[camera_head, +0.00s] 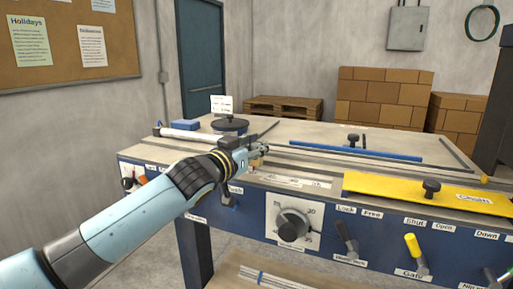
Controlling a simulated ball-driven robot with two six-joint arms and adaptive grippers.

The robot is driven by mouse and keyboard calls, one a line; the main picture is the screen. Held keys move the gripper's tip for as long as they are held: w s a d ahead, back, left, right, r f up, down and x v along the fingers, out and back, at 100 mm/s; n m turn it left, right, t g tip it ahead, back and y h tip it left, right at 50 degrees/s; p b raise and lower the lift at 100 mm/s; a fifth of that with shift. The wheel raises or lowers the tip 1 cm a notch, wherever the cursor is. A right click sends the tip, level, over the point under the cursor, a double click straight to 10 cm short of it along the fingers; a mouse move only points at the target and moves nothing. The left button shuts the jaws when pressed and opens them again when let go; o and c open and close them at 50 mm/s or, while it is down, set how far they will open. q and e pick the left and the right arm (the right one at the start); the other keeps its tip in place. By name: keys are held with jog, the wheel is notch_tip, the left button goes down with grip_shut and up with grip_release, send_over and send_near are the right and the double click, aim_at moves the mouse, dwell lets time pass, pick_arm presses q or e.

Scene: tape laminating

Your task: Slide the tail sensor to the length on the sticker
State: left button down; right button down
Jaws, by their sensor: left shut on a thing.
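My left gripper (262,150) reaches in from the left over the front edge of the machine table and is shut on a small part at the rail, which looks like the tail sensor (257,162). The gripper hides most of that part. A pale strip with small dark marks (295,181) lies on the table just right of the gripper; its marks are too small to read. A white card (222,104) with small print stands behind the arm; I cannot tell whether it is the sticker. My right gripper is not in view.
The front panel holds a round dial (292,224), a lever (346,238) by Lock and Free, and a yellow gate lever (413,246). A yellow guard (430,190) covers the right front. A blue bar (355,151) lies across the table behind it.

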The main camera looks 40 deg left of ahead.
pick_arm(q)
jog(key=shift+s+f, duration=0.1)
jog(key=shift+f, duration=0.2)
jog(key=c, duration=1.5)
grip_release()
jog(key=o, duration=0.4)
jog(key=shift+s+a+r, duration=0.15)
jog(key=shift+s+r, duration=0.05)
jog(key=shift+s, duration=0.1)
jog(key=shift+w, duration=0.15)
jog(key=shift+s, duration=0.25)
jog(key=s, duration=0.7)
jog(key=s+d, duration=0.1)
jog(key=s, duration=0.3)
jog(key=shift+s, duration=0.25)
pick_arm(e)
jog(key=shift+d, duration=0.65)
